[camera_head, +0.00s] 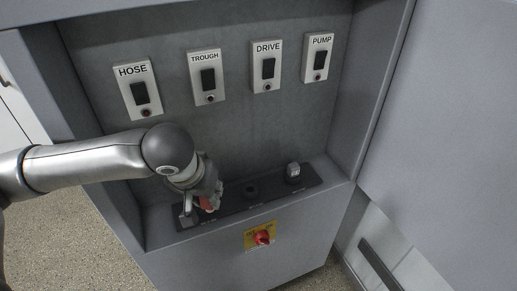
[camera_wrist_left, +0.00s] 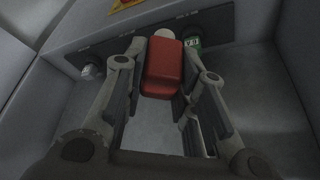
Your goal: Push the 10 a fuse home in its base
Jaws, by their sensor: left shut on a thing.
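My left gripper (camera_head: 208,205) is low over the left part of the dark fuse base strip (camera_head: 226,207). It is shut on a red block (camera_wrist_left: 163,68), likely the 10 A fuse; no rating is readable on it. The red block also shows in the head view (camera_head: 206,203). A pale rounded piece (camera_wrist_left: 164,33) shows just beyond the block in the wrist view. The block's lower end and any contact with the base are hidden, so I cannot tell how deep it sits. My right gripper is not in view.
A red rotary switch (camera_head: 262,237) is below. Labelled switches line the back panel; side walls enclose the recess.

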